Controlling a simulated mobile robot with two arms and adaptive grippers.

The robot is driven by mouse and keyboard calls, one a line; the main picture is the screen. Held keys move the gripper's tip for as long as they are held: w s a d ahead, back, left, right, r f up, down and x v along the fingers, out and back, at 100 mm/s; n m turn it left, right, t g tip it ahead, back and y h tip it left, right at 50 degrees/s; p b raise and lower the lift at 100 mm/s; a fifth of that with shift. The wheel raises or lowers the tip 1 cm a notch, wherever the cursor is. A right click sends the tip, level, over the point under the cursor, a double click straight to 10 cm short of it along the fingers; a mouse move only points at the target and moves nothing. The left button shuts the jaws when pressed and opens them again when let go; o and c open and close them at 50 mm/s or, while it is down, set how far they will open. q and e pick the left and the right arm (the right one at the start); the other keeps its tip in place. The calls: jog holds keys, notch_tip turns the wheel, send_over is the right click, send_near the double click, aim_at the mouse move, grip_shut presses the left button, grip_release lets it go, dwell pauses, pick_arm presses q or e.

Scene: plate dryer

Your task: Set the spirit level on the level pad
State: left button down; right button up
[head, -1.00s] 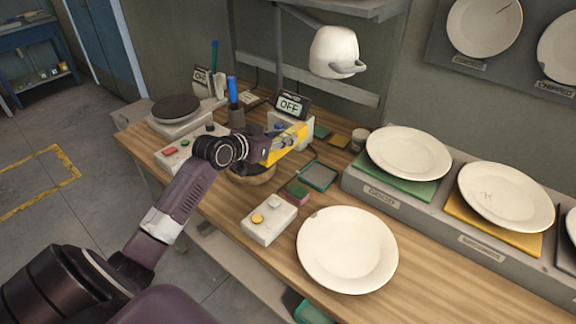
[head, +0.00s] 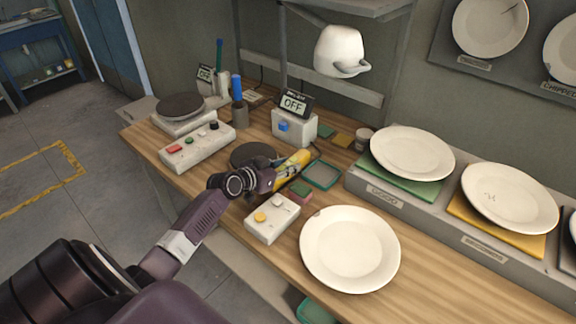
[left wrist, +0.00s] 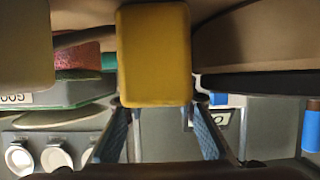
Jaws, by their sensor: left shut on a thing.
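The yellow spirit level (head: 294,162) is held in my left gripper (head: 272,180), over the middle of the bench. In the left wrist view the yellow end of the spirit level (left wrist: 153,55) fills the upper centre, between the blue-grey fingers of the left gripper (left wrist: 158,135). A dark pad with a teal rim (head: 322,175) lies just right of the spirit level; I cannot tell for sure that it is the level pad. The spirit level's near end is hidden by the gripper, and its height above the bench is unclear. My right gripper is not in view.
A dark round disc (head: 254,155) sits behind the gripper. A white button box (head: 271,219) and a green-and-red block (head: 300,193) stand close in front. A chipped plate (head: 350,250) lies at the front right. The OFF-display box (head: 294,128) stands behind.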

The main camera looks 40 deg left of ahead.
pick_arm(q)
jog(key=c, duration=1.8)
grip_release()
jog(key=shift+f, duration=0.1)
jog(key=shift+c, duration=0.2)
